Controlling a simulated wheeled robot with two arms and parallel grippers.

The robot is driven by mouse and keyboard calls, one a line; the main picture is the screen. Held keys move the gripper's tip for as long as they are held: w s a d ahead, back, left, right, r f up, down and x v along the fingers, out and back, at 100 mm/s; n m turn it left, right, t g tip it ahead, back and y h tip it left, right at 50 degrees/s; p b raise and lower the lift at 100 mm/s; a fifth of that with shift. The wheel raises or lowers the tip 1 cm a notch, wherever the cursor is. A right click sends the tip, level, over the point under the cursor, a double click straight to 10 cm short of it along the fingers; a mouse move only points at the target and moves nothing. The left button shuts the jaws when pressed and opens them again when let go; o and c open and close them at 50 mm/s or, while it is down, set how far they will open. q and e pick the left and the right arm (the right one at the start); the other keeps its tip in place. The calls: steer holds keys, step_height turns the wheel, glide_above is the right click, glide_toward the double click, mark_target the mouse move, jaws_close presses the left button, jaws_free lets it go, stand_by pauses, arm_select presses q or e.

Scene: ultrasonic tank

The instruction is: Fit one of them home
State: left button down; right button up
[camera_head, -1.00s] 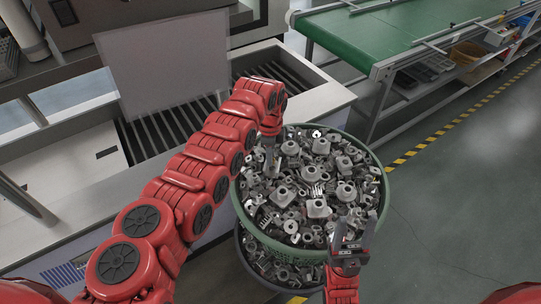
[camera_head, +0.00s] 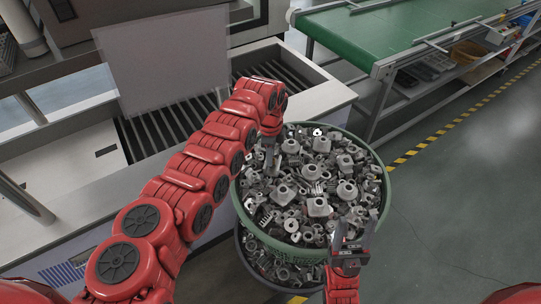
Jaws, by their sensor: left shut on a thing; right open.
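A round green basket (camera_head: 376,164) is heaped with grey metal parts (camera_head: 318,207). My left arm reaches across from the left, and my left gripper (camera_head: 270,160) points down at the left part of the heap. It is shut on a metal part, which I cannot tell apart from the heap around it. My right gripper (camera_head: 353,232) is open and empty over the basket's near right rim, with its fingers pointing up and away.
A steel tank bench (camera_head: 314,92) with a slatted well stands behind and left of the basket. A grey panel (camera_head: 165,62) stands over it. A green conveyor (camera_head: 400,35) is at the back right. The floor at right (camera_head: 460,200) is clear.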

arm_select(q)
steer(key=shift+f, duration=0.2)
stand_by(0.3)
steer(key=c, duration=0.7)
jaws_free()
step_height(320, 180, up, 17)
steer(key=b, duration=0.4)
steer(key=shift+r, duration=0.15)
